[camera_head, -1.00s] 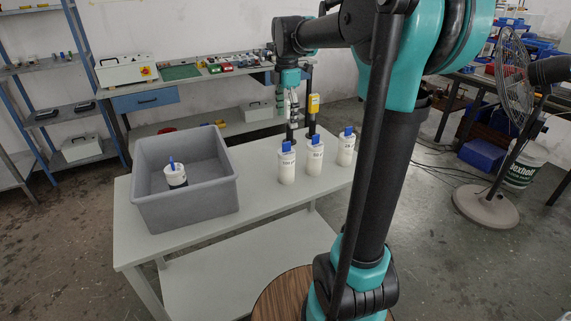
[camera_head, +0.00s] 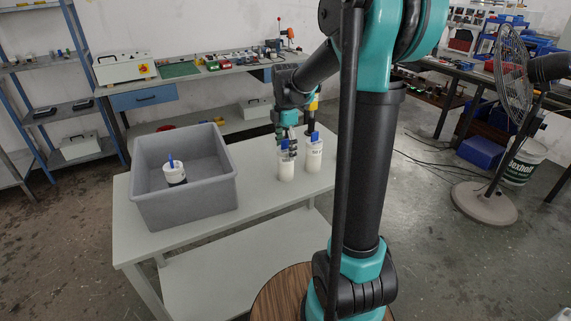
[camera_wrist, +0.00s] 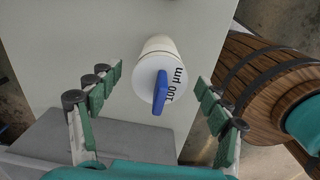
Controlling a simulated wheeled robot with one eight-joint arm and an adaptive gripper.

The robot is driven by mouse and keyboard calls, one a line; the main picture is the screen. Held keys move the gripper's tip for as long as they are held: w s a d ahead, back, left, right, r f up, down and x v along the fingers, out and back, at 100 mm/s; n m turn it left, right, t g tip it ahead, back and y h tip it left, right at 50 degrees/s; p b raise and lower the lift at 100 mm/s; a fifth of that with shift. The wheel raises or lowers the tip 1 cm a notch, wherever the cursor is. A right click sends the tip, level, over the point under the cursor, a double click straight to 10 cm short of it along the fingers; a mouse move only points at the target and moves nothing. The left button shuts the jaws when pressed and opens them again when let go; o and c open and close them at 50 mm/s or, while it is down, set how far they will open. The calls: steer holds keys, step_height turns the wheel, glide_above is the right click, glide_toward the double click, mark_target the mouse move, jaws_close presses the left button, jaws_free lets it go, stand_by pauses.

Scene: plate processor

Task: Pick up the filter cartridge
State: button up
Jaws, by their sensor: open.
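White filter cartridges with blue tabs stand upright on the table. The left one (camera_head: 286,165) has my gripper (camera_head: 289,138) at its top, and another (camera_head: 314,157) stands to its right. In the wrist view, a white cartridge (camera_wrist: 158,52) marked "100 µm" shows its lid and blue tab between the spread fingers of my gripper (camera_wrist: 159,78). The fingers are open, with a gap on both sides of it. Another white cartridge (camera_head: 175,173) with a blue tab is inside the grey bin (camera_head: 190,208). My arm may hide a third one on the table.
The light grey table (camera_head: 235,222) has clear room between the bin and the standing cartridges. A workbench (camera_head: 205,75) with small items stands behind. A floor fan (camera_head: 513,85) stands far right.

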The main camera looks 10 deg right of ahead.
steer(key=shift+f, duration=2)
steer(key=shift+c, duration=0.2)
steer(key=c, duration=1.3)
steer(key=shift+r, duration=0.1)
steer(key=shift+r, duration=16.55)
